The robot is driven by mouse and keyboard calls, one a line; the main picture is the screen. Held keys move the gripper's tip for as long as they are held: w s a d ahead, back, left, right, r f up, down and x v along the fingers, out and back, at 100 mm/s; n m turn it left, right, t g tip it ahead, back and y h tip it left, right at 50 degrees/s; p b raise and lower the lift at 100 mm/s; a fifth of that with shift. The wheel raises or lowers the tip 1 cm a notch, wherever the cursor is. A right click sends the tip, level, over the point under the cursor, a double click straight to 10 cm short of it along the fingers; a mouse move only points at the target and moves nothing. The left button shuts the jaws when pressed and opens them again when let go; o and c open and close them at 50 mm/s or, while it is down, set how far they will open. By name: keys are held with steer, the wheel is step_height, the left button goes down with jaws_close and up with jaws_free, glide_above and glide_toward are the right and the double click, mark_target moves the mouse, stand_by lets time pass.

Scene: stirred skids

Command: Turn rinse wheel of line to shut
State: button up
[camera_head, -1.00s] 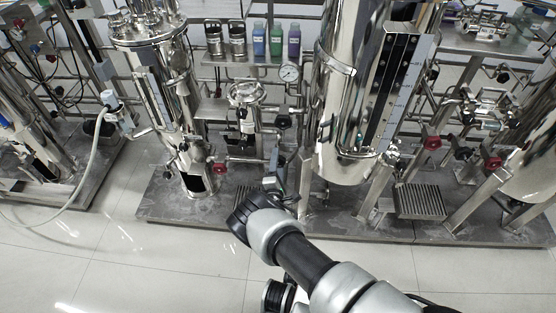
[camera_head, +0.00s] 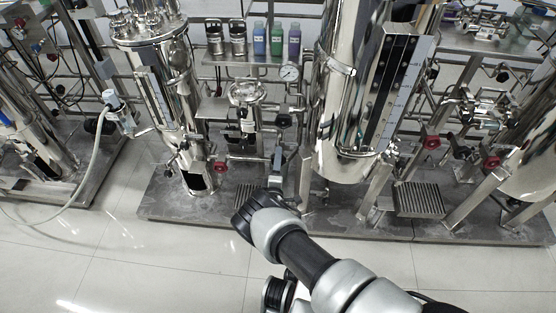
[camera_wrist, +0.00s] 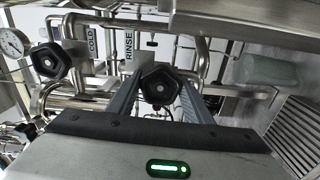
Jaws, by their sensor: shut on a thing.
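The rinse wheel (camera_wrist: 160,84) is a black lobed handwheel in the middle of the wrist view, by a white tag (camera_wrist: 128,45) reading RINSE. My gripper (camera_wrist: 160,92) has one finger on each side of it and is shut on it. In the head view my gripper (camera_head: 277,170) reaches in at the pipes between the two large steel vessels, and the rinse wheel cannot be made out there. How far the wheel is turned cannot be told.
A similar black wheel (camera_wrist: 48,61) sits to the left, near a tag (camera_wrist: 92,42) reading COLD. A pressure gauge (camera_wrist: 13,42) is at far left. A large steel vessel (camera_head: 340,130) stands close right of my gripper. A floor grating (camera_head: 420,199) lies further right.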

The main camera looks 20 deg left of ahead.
steer(key=shift+d+f, duration=0.1)
steer(key=shift+f, duration=0.05)
steer(key=o, duration=1)
steer(key=shift+s, duration=0.15)
steer(key=p+v, duration=0.4)
steer(key=v, duration=1.3)
steer(key=shift+s, duration=0.1)
